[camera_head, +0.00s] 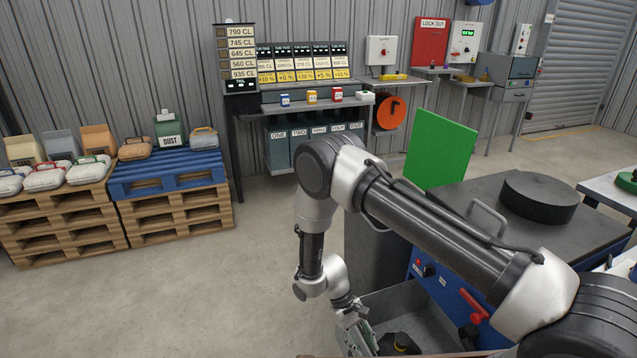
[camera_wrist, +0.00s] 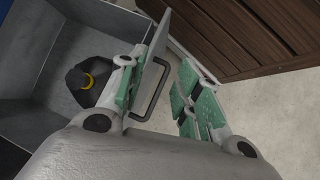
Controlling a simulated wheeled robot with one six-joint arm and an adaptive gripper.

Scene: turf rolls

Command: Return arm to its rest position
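My gripper (camera_head: 357,335) is low at the end of my bent arm, beside an open grey metal drawer (camera_head: 390,296). In the wrist view my gripper (camera_wrist: 170,75) has its two green-padded fingers apart. The gap shows only the drawer's edge, its dark handle (camera_wrist: 163,97) and the floor behind. Nothing appears held. A black object with a yellow ring (camera_wrist: 88,80) lies inside the drawer; it shows dark in the head view (camera_head: 398,343).
A blue-fronted machine (camera_head: 440,285) with a black top, red lever and upright green panel (camera_head: 440,150) stands close to my arm. Brown wooden slats (camera_wrist: 235,40) lie near the fingers. Pallets with bags (camera_head: 65,220) stand at left; open floor (camera_head: 200,300) lies between.

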